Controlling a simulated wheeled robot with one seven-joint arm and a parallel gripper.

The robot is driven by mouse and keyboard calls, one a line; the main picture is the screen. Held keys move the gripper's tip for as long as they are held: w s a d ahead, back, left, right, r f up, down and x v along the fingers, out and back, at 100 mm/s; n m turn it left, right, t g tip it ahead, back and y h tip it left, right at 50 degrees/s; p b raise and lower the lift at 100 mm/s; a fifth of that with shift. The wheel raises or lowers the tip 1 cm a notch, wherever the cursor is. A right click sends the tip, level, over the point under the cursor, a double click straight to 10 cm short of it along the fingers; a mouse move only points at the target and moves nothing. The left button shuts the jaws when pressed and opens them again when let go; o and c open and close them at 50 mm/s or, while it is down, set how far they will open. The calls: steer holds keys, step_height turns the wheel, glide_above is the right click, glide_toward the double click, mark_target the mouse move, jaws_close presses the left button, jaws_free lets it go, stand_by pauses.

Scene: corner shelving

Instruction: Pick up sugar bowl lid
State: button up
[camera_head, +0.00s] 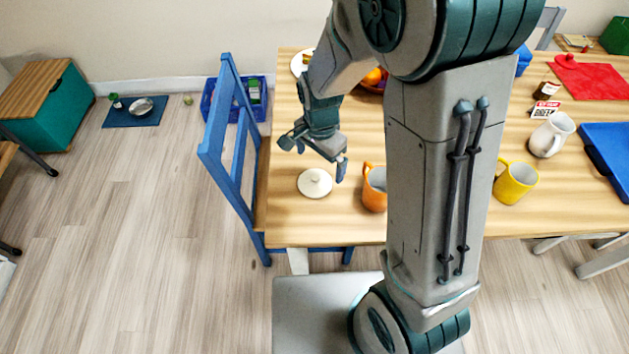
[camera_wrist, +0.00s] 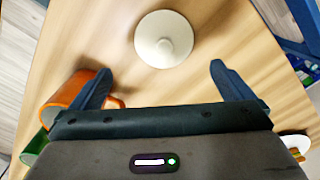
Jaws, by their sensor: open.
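The sugar bowl lid (camera_head: 315,183) is a round, cream-white lid with a small knob on top. It lies on the wooden table near its front left edge. In the wrist view the lid (camera_wrist: 164,39) is ahead of my gripper (camera_wrist: 158,82), beyond the fingertips and roughly centred between them. My gripper (camera_head: 315,162) is open and empty, above the table just behind the lid in the head view. The two fingers are spread wide and do not touch the lid.
An orange mug (camera_head: 375,188) stands just right of the lid; it also shows beside the left finger in the wrist view (camera_wrist: 66,102). A blue chair (camera_head: 236,150) stands at the table's left edge. A yellow mug (camera_head: 515,182) and white pitcher (camera_head: 551,134) are further right.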

mark_target(316, 176)
steer(key=shift+a+f, duration=0.25)
steer(key=shift+f, duration=1.5)
steer(key=shift+a+f, duration=0.2)
steer(key=shift+f, duration=1.5)
steer(key=c, duration=1)
